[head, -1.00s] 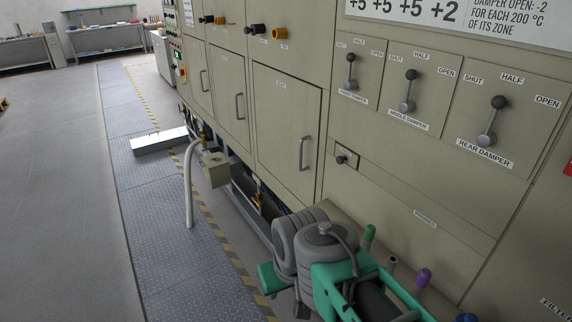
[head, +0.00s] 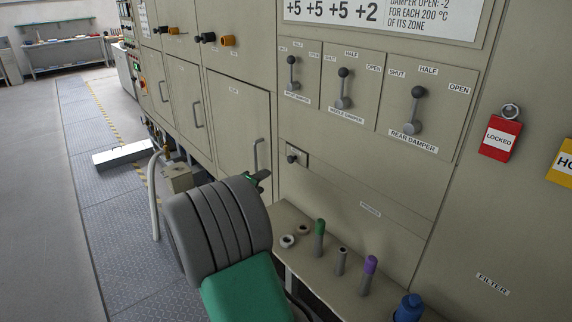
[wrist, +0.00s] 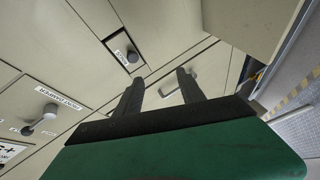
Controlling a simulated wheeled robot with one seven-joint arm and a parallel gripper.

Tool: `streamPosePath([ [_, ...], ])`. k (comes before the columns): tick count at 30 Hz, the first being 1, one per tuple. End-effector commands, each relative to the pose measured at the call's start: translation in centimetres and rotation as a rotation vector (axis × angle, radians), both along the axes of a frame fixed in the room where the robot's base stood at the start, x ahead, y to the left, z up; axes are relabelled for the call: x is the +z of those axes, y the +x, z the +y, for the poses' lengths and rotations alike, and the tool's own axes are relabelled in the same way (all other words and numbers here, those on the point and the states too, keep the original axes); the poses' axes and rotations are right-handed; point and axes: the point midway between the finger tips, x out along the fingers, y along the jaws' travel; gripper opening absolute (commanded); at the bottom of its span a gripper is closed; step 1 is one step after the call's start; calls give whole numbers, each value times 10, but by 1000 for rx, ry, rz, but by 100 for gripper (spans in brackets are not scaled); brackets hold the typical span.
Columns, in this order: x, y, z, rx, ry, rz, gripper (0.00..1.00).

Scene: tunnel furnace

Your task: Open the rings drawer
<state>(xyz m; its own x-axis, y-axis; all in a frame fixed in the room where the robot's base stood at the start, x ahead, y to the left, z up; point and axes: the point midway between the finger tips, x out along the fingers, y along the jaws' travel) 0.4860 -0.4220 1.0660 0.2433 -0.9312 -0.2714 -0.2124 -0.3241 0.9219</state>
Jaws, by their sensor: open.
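I cannot read the word "rings" on any panel, so I cannot tell which front is the rings drawer. A large beige front (head: 232,115) has a small unreadable label and an upright bar handle (head: 257,153) near its right edge. My gripper (head: 258,180) is in front of that handle's lower end, partly hidden behind my arm. In the wrist view my gripper (wrist: 160,76) has its two dark fingers apart, with nothing held. A pale handle (wrist: 169,84) shows beyond and between them. Contact cannot be told.
A ledge (head: 335,270) sticks out at lower right, carrying green (head: 319,238), purple (head: 367,275) and blue (head: 407,307) topped pegs. A small knob (head: 293,157) and damper levers (head: 417,110) are on the wall. A red "LOCKED" tag (head: 500,137) hangs at right.

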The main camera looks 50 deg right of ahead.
Motion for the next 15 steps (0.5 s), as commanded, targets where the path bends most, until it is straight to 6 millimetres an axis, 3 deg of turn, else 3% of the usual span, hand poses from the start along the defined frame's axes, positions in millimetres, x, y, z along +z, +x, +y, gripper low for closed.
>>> streamPosePath([
  [1, -2, -6, -24, -21, -102, 71, 46],
  [3, 4, -12, -45, -36, -225, 155, 46],
  [7, 11, -15, -62, -46, -325, 228, 46],
  [15, 14, -9, -108, -47, -330, 229, 46],
])
